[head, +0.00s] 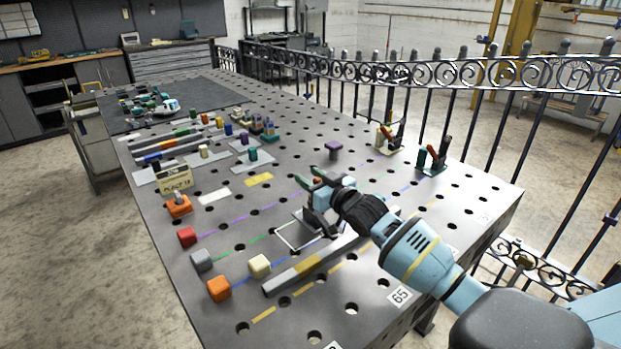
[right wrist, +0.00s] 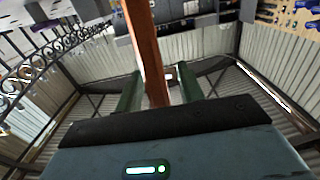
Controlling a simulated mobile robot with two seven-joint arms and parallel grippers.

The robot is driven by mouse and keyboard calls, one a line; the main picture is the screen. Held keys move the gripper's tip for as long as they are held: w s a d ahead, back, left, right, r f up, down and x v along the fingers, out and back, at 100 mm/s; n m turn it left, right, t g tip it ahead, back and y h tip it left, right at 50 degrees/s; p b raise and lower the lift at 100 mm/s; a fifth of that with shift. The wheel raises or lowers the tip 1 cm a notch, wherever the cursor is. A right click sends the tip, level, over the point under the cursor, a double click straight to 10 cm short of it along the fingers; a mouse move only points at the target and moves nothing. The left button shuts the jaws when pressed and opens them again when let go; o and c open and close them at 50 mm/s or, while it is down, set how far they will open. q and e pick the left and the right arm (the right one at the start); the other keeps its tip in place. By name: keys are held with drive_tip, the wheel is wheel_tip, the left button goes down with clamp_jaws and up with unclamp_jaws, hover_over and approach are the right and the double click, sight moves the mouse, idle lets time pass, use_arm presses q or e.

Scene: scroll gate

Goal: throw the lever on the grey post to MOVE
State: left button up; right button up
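My right gripper (head: 312,180) reaches in from the right over the middle of the table. In the right wrist view an orange-brown bar (right wrist: 152,50), which looks like the lever, runs between the two green fingers (right wrist: 160,92). It lies close to the left finger, with a gap to the right finger, so the gripper looks open around it. In the head view only a small red piece (head: 318,183) shows at the fingertips. The grey post cannot be made out and may be hidden behind my gripper. No MOVE label is readable. My left gripper is not in view.
The perforated table (head: 225,260) carries colored blocks, a grey bar (head: 283,280) and a yellow sign (head: 173,178). Two clamps with red-brown handles (head: 390,138) (head: 433,157) stand near the right edge. An iron fence (head: 470,95) runs along that side.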

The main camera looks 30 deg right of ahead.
drive_tip(key=shift+w, duration=0.1)
drive_tip(key=shift+c, duration=0.2)
clamp_jaws()
